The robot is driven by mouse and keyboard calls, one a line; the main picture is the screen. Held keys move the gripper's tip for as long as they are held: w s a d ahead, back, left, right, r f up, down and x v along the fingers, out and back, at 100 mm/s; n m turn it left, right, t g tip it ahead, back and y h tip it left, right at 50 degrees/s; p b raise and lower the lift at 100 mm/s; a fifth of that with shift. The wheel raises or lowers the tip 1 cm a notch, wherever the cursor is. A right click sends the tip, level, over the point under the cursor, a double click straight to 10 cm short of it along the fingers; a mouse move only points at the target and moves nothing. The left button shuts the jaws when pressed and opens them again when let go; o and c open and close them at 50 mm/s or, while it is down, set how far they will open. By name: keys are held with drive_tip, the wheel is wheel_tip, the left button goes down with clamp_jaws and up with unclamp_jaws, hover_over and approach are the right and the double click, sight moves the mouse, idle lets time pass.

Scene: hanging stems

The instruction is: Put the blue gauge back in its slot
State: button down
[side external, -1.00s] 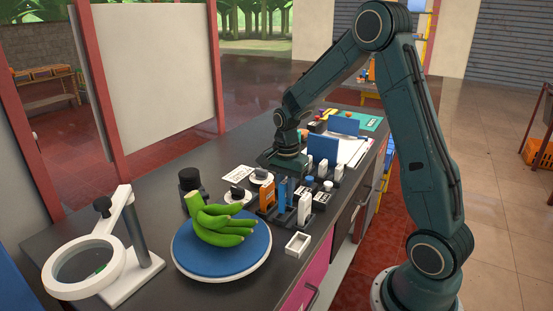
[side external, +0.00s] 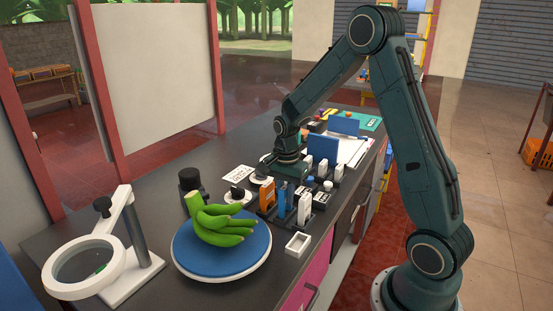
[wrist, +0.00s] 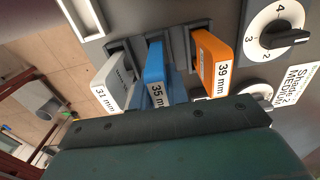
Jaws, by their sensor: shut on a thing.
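The blue gauge (wrist: 156,72), marked 35 mm, is between the white gauge (wrist: 112,90), marked 31 mm, and the orange gauge (wrist: 213,60), marked 39 mm. In the side view the blue gauge (side external: 285,195) is upright over the dark rack (side external: 268,217), between the orange gauge (side external: 267,194) and the white gauge (side external: 304,208). My gripper (side external: 287,172) is directly above and shut on the blue gauge.
A dial (wrist: 280,38) is close to the orange gauge. A small white tray (side external: 298,244) is at the bench's front edge. Green bananas (side external: 220,225) lie on a blue round plate (side external: 200,258). Several small parts and a blue panel (side external: 322,147) stand behind the rack.

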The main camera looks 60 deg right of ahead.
drive_tip(key=shift+f, duration=0.6)
drive_tip(key=c, duration=1.3)
unclamp_jaws()
drive_tip(key=shift+r, duration=0.1)
wheel_tip(320, 180, up, 13)
drive_tip(key=shift+r, duration=0.35)
